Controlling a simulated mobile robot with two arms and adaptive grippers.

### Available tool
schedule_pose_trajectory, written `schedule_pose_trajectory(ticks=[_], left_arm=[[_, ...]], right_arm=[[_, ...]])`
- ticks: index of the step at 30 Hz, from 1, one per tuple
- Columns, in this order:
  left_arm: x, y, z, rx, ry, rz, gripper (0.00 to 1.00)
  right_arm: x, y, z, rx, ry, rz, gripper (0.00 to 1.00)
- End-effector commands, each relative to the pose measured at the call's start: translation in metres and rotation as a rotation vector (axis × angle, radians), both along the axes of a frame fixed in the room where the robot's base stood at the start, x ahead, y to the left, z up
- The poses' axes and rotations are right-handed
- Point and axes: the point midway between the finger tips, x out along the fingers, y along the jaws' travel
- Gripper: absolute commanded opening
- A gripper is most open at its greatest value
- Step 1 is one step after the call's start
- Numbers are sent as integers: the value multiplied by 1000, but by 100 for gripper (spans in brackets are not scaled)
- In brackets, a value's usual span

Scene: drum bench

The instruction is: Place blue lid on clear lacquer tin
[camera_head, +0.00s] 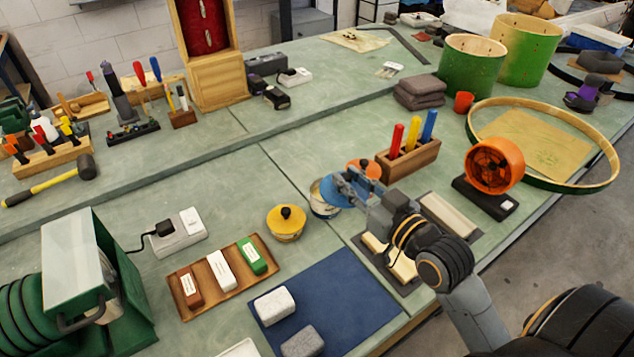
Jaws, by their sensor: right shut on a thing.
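My right gripper (352,187) reaches in from the lower right and is shut on the blue lid (334,195). A pale open tin with a light rim, likely the clear lacquer tin (320,208), stands on the bench just below and left of the lid. The lid overlaps the right part of the tin's mouth in the picture; I cannot tell whether they touch. The gripper hides part of the lid and the tin's right side. My left gripper is not in view.
A yellow tin with a black knob (286,224) stands to the left. An orange lid or tin top (364,168) shows just behind the gripper. A wooden block with coloured markers (410,158) stands behind right. A blue mat (345,292) lies in front.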

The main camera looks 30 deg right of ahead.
Motion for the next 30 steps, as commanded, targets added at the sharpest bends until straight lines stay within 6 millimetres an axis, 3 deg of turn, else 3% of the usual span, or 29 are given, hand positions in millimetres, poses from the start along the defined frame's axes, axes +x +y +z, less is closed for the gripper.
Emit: schedule_pose_trajectory(ticks=[3, 7, 11, 15, 22, 26, 30], left_arm=[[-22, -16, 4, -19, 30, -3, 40], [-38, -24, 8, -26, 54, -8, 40], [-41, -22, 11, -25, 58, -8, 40], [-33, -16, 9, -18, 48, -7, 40], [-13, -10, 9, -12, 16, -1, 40], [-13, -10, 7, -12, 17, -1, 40], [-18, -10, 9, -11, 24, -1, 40]], right_arm=[[24, -5, -8, 1, 1, -2, 0], [54, -11, -22, 0, 0, -1, 0], [84, -18, -35, 0, 1, 0, 0], [104, -22, -65, -1, 3, 0, 0], [123, -26, -89, -1, 0, 1, 0], [130, -27, -97, -2, 0, 1, 0], [130, -28, -118, -2, 4, 1, 0]])
